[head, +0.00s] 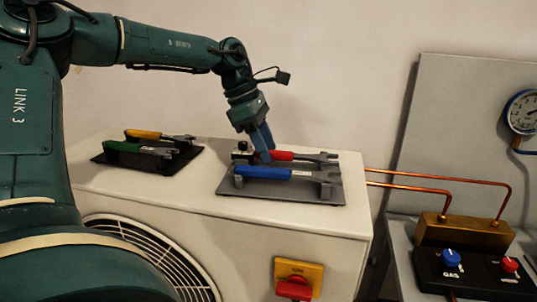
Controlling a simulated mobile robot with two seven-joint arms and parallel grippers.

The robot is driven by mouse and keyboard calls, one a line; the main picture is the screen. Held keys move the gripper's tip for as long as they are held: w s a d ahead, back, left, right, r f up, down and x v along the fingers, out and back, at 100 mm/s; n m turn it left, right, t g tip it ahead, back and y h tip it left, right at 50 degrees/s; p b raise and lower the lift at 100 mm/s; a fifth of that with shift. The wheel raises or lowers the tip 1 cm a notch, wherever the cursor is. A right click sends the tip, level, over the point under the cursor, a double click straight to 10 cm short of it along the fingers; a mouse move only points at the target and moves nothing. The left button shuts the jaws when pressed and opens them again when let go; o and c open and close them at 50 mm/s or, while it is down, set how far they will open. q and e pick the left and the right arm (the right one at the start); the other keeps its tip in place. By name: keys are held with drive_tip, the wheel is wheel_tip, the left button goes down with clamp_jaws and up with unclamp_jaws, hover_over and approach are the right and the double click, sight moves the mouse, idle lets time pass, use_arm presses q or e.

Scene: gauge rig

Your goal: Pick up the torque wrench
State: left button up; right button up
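Two wrench-like tools lie on raised holders on a grey plate (226,189) on top of the white cabinet. One has a red handle (284,155), the other a blue handle (262,173) and lies nearer to me. I cannot tell from their looks which one is the torque wrench. My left gripper (264,153) points down at the left end of the red handle, its blue fingers beside or over it. The fingers overlap in this view, so their gap and any contact are hidden. My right gripper is out of view.
A black plate (110,160) on the left holds a yellow-handled tool (143,134) and a green-handled tool (123,146). The white cabinet (190,200) has a red rotary switch (293,288). Copper pipes (430,187) run right to a gas valve block (460,234).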

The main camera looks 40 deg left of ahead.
use_arm(q)
clamp_jaws()
drive_tip(key=shift+r, duration=0.1)
idle(0.4)
wheel_tip(320, 180, up, 10)
drive_tip(key=c, duration=0.5)
unclamp_jaws()
clamp_jaws()
drive_tip(key=shift+a, duration=0.1)
